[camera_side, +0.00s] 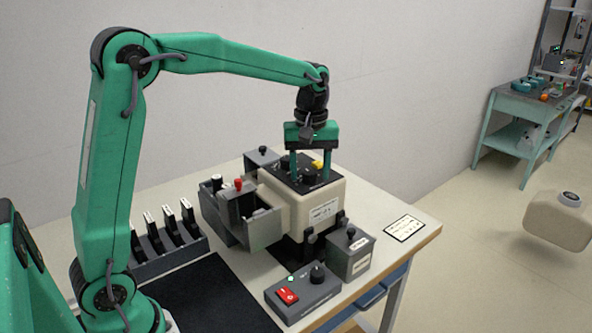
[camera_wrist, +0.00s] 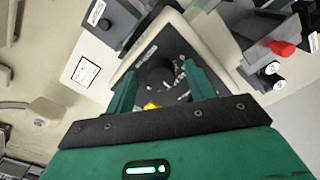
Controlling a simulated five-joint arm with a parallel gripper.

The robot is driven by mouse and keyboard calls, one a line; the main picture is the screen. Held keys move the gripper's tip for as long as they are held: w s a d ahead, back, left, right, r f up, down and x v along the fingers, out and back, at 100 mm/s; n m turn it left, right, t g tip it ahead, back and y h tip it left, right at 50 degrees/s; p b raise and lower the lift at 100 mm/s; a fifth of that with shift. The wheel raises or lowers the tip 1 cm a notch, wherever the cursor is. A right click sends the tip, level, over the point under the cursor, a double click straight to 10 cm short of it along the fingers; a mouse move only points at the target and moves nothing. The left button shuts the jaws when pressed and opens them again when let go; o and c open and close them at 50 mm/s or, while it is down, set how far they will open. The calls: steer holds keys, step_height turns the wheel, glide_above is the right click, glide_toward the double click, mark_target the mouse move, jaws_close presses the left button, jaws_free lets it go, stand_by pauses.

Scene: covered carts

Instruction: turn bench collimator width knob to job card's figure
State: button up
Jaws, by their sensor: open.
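The bench collimator (camera_side: 322,208) is a cream box with a black top panel, on the table. A round black knob (camera_wrist: 155,70) on that panel shows between my fingers in the wrist view, with pale scale marks beside it. I cannot read the figures or tell which knob is for width. My gripper (camera_side: 310,180) is open and points down over the panel; it also shows in the wrist view (camera_wrist: 160,82). Its fingers stand on either side of the black knob, and contact is unclear. A white card (camera_side: 405,228) lies at the table's right; its writing is too small to read.
A yellow knob (camera_side: 317,164) is close to my fingers. A grey unit with a red knob (camera_side: 238,183) adjoins the collimator's left. A small grey box (camera_side: 350,252) and a switch box (camera_side: 303,291) stand in front. A dark mat (camera_side: 210,292) lies clear at front left.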

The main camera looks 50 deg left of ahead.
steer(key=c, duration=1)
steer(key=shift+m, duration=0.4)
steer(key=m, duration=0.9)
steer(key=shift+a, duration=0.1)
steer(key=o, duration=1)
